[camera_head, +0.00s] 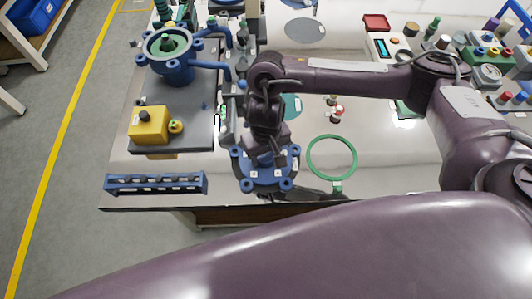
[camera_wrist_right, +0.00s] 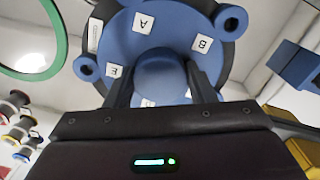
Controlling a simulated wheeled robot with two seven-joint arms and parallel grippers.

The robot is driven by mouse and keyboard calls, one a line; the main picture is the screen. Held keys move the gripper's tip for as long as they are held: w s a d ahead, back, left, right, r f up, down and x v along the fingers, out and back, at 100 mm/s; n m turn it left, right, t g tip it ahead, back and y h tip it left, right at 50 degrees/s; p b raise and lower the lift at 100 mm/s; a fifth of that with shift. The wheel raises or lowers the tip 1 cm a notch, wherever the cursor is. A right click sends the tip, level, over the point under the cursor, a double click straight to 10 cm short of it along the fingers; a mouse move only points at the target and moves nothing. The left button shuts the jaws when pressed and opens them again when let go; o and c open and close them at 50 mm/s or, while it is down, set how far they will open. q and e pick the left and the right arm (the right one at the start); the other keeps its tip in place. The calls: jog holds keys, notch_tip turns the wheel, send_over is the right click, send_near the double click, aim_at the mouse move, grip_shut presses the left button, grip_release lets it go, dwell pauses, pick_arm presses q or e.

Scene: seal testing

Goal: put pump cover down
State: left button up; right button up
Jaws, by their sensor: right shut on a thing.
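The pump cover (camera_head: 262,181) is a blue round plate with lugs around its rim and white letter labels. It is near the table's front edge in the head view, and it fills the upper middle of the right wrist view (camera_wrist_right: 174,38). My right gripper (camera_wrist_right: 163,80) is shut on the cover's raised round central knob, one finger on each side. In the head view the right gripper (camera_head: 266,150) is above the cover and hides part of it. I cannot tell whether the cover touches the table. My left gripper is not in view.
A blue pump body (camera_head: 178,70) stands on a dark plate at the left, with a yellow box (camera_head: 148,125) in front. A blue slotted rack (camera_head: 156,184) lies at the front left edge. A green ring (camera_head: 332,157) lies right of the cover. Several small spools stand beyond it.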

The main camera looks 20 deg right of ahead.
aim_at(266, 156)
jog(key=o, duration=1.5)
jog(key=shift+f, duration=0.1)
notch_tip(266, 156, up, 12)
jog(key=p, duration=0.4)
jog(key=shift+s, duration=0.1)
